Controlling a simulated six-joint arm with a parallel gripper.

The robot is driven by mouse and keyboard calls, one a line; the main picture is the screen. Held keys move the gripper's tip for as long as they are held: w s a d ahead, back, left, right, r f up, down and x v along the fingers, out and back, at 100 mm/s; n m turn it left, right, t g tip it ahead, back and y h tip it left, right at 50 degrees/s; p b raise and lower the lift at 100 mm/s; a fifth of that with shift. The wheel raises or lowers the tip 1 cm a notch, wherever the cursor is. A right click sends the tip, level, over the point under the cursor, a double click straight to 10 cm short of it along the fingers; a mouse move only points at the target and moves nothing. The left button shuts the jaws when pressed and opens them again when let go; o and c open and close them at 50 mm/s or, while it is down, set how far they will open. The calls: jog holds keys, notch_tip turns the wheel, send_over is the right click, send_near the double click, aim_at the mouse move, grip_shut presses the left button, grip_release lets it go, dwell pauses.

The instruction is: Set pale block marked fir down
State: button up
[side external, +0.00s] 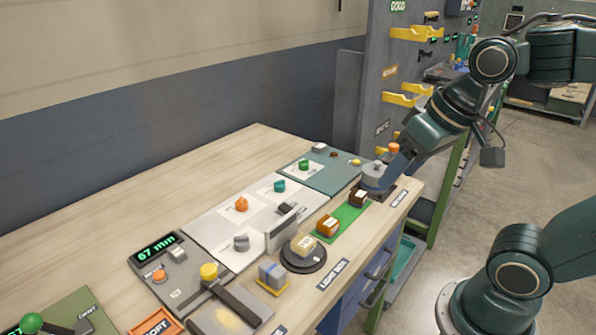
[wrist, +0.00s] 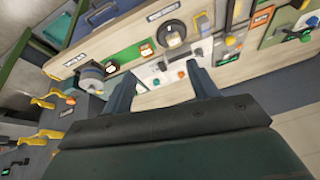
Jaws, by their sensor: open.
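A pale block (side external: 303,244) sits on a dark round disc (side external: 290,262) near the front edge of the bench. Its mark is too small to read. In the wrist view the pale block (wrist: 173,40) shows on the disc beyond my fingertips. My gripper (side external: 376,183) is above the bench's right end, well to the right of the block and apart from it. In the wrist view my gripper (wrist: 162,72) has its two fingers spread with nothing held between them.
A green strip (side external: 344,219) with brown blocks lies between the disc and my gripper. A grey round piece (side external: 373,171) stands close to my fingers. A white upright plate (side external: 281,233) rises behind the disc. The bench's back left is clear.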

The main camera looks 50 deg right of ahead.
jog(key=shift+s+d+n+t, duration=0.15)
jog(key=shift+s+n, duration=0.35)
jog(key=shift+s, duration=0.15)
jog(key=shift+s+d+n+t, duration=0.1)
jog(key=shift+s+n+t, duration=0.05)
jog(key=shift+s+n, duration=0.45)
dwell(0.4)
